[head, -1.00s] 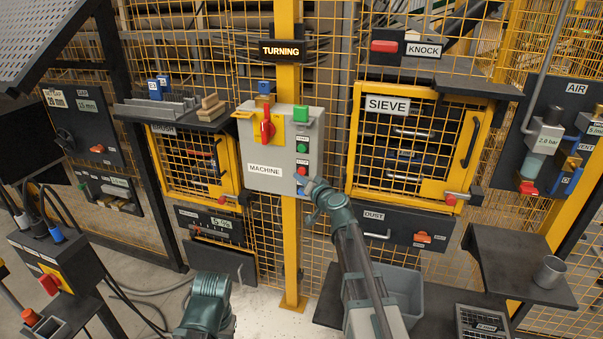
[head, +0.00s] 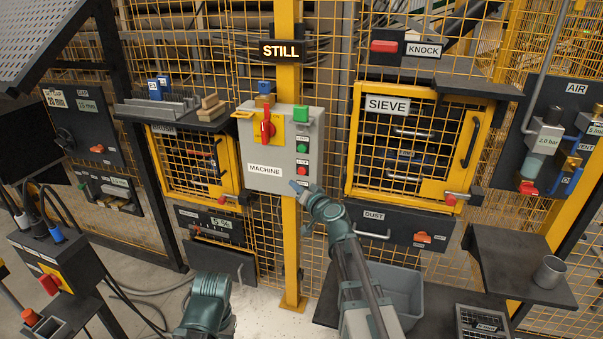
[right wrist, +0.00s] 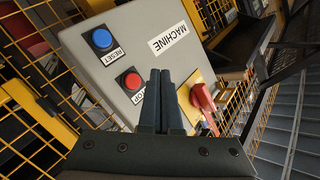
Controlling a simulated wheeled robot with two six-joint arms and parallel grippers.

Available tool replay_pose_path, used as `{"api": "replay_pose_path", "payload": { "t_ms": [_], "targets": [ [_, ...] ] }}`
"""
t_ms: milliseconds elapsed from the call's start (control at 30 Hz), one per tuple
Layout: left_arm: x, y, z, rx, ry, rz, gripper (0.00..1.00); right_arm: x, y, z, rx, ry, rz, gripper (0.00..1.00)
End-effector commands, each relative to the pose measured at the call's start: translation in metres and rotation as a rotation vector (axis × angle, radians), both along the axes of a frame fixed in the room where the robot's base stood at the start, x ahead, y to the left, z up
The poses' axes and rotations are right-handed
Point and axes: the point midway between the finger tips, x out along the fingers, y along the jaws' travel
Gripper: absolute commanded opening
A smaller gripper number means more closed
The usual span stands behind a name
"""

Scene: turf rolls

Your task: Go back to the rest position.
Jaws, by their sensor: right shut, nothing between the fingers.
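My right gripper (head: 300,190) is at the lower right of the grey machine box (head: 268,148) in the head view. In the right wrist view its two dark fingers (right wrist: 161,76) are shut together and empty. They overlap the box face beside the red stop button (right wrist: 129,80) and partly hide its label. I cannot tell how far the tips are from the box. The blue reset button (right wrist: 101,39) is uncovered in the wrist view. My left arm shows only as a green link at the bottom of the head view; its gripper is not in view.
The lit sign (head: 282,51) above the box reads STILL. A red rotary switch (head: 267,124) juts from the box. The caged sieve door (head: 470,140) is to the right, above a grey bin (head: 398,288). A dark shelf (head: 505,262) holds a metal cup (head: 549,271).

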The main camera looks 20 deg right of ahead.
Motion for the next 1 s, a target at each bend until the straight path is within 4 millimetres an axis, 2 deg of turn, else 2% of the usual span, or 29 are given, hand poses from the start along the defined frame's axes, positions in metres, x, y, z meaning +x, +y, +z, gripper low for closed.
{"api": "replay_pose_path", "payload": {
  "t_ms": [100, 167, 267, 333, 400, 467, 500, 567, 600, 700, 800, 900, 1000],
  "targets": [
    [0.000, 0.000, 0.001, 0.000, 0.000, 0.000, 0.50, -0.001, 0.002, 0.000, -0.002, 0.002, 0.005, 0.00],
    [0.000, 0.000, 0.003, 0.000, 0.000, 0.000, 0.50, -0.003, 0.011, 0.000, -0.011, 0.013, 0.026, 0.00],
    [0.000, 0.000, 0.012, 0.000, 0.000, 0.000, 0.50, -0.016, 0.047, -0.004, -0.048, 0.064, 0.119, 0.00],
    [0.000, 0.000, 0.021, 0.000, 0.000, 0.000, 0.50, -0.033, 0.085, -0.012, -0.096, 0.131, 0.223, 0.00],
    [0.000, 0.000, 0.031, 0.000, 0.000, 0.000, 0.50, -0.060, 0.127, -0.025, -0.159, 0.227, 0.344, 0.00],
    [0.000, 0.000, 0.040, 0.000, 0.000, 0.000, 0.50, -0.089, 0.158, -0.039, -0.223, 0.326, 0.441, 0.00],
    [0.000, 0.000, 0.046, 0.000, 0.000, 0.000, 0.50, -0.110, 0.176, -0.049, -0.270, 0.400, 0.501, 0.00],
    [0.000, 0.000, 0.056, 0.000, 0.000, 0.000, 0.50, -0.146, 0.196, -0.064, -0.348, 0.522, 0.582, 0.00],
    [0.000, 0.000, 0.062, 0.000, 0.000, 0.000, 0.50, -0.172, 0.205, -0.073, -0.404, 0.610, 0.626, 0.00],
    [0.000, 0.000, 0.077, 0.000, 0.000, 0.000, 0.50, -0.234, 0.210, -0.090, -0.556, 0.834, 0.688, 0.00],
    [0.000, 0.000, 0.088, 0.000, 0.000, 0.001, 0.50, -0.283, 0.198, -0.095, -0.694, 1.027, 0.685, 0.00],
    [0.000, 0.000, 0.095, 0.000, 0.000, 0.001, 0.50, -0.315, 0.183, -0.093, -0.797, 1.163, 0.648, 0.00],
    [0.000, 0.000, 0.098, 0.000, 0.000, 0.001, 0.50, -0.333, 0.172, -0.090, -0.860, 1.242, 0.611, 0.00]
  ]
}}
